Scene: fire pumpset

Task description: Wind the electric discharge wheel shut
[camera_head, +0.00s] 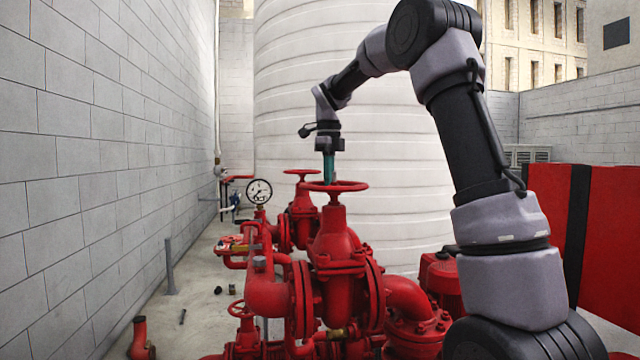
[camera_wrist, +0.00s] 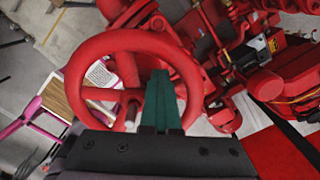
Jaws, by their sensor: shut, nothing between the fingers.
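A red handwheel (camera_head: 352,187) tops the nearer tall red valve (camera_head: 335,240); the frames do not name it. In the wrist view the wheel rim (camera_wrist: 125,41) fills the upper left, with its hub and stem (camera_wrist: 128,112) inside. My gripper (camera_head: 328,178) points straight down at this wheel, its teal fingers shut with nothing between them. In the wrist view the fingers (camera_wrist: 161,75) reach into the opening between hub and right side of the rim. I cannot tell whether they touch a spoke or the rim. A second red handwheel (camera_head: 302,172) stands just behind.
A pressure gauge (camera_head: 259,191) stands left of the valves. Red pipework and a pump (camera_head: 415,320) lie below. A big white tank (camera_head: 400,170) is behind, a block wall (camera_head: 80,180) left, a red cabinet (camera_head: 610,240) right. The floor strip by the wall is mostly clear.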

